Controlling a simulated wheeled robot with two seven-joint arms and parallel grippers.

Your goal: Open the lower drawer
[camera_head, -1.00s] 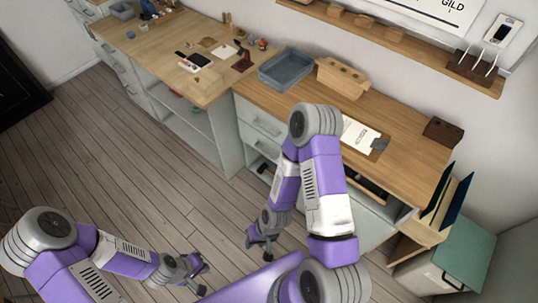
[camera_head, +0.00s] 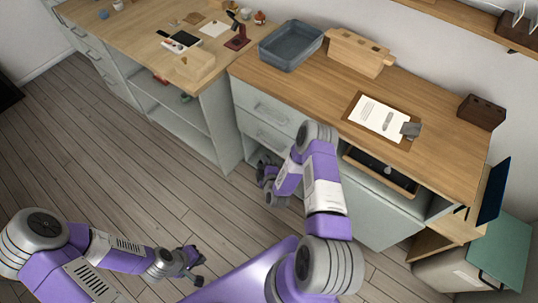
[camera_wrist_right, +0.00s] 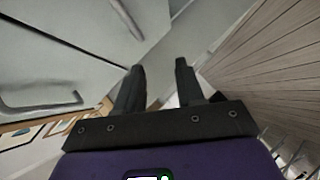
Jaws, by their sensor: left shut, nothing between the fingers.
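A pale grey-green cabinet under the wooden worktop has an upper drawer (camera_head: 272,108) and a lower drawer (camera_head: 266,137), each with a bar handle. Both fronts look closed; my right arm hides part of the lower area. My right gripper (camera_head: 266,174) is low in front of the cabinet, just below the lower drawer. In the right wrist view its two fingers (camera_wrist_right: 160,85) are apart with nothing between them. A bar handle (camera_wrist_right: 40,104) shows left of the fingers there, apart from them. My left gripper (camera_head: 194,265) is shut and empty, over the floor at lower left.
The worktop holds a grey bin (camera_head: 290,46), a wooden block (camera_head: 358,53) and a clipboard (camera_head: 382,116). An open tray (camera_head: 380,170) sits under the worktop, right of my right arm. A shelved bench (camera_head: 170,110) stands left. The wooden floor (camera_head: 110,170) is clear.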

